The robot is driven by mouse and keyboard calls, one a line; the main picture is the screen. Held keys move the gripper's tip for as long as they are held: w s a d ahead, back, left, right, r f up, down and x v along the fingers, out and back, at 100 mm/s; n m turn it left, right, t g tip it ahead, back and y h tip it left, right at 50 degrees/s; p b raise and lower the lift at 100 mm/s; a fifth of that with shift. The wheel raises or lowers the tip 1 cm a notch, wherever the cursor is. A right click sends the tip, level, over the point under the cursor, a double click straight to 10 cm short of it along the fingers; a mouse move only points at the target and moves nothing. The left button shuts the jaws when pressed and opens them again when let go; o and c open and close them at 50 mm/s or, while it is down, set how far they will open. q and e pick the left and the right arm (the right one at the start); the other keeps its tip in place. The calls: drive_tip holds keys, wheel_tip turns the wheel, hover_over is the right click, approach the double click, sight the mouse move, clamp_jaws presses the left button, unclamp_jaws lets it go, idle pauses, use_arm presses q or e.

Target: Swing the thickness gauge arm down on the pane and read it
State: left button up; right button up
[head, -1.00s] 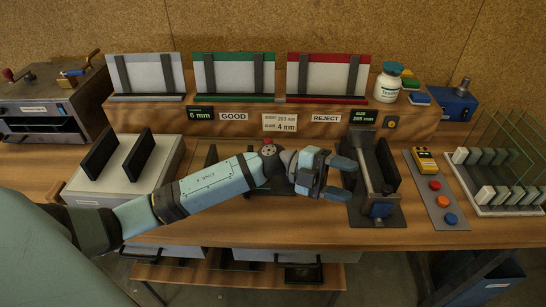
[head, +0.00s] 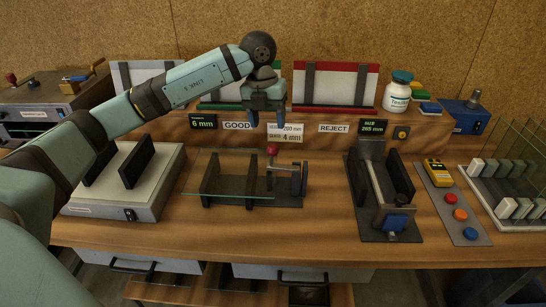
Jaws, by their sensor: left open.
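The thickness gauge (head: 298,182) stands on a dark base on the bench. Its arm shows as a short light post with a red knob (head: 272,149) on top; whether it touches the pane is hard to tell. A clear glass pane (head: 222,195) with a greenish edge sits at the dark supports just left of it. My left gripper (head: 266,120) is open and empty, pointing down above the red knob, apart from it. The thickness display (head: 203,122) reads 6 mm. The card (head: 285,133) shows 200 mm and 4 mm. My right gripper is not in view.
A grey box with black pads (head: 115,180) is to the left. A size fixture (head: 383,200), its display (head: 373,127) reading 265 mm, and a button panel (head: 458,212) are to the right. Racks labelled GOOD and REJECT stand behind. The bench front is clear.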

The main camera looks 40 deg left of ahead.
sight(273, 156)
use_arm(q)
drive_tip(key=f, duration=0.3)
drive_tip(key=d+f, duration=0.1)
drive_tip(key=f, duration=0.7)
drive_tip(key=shift+w+d, duration=0.15)
drive_tip(key=shift+w, duration=0.05)
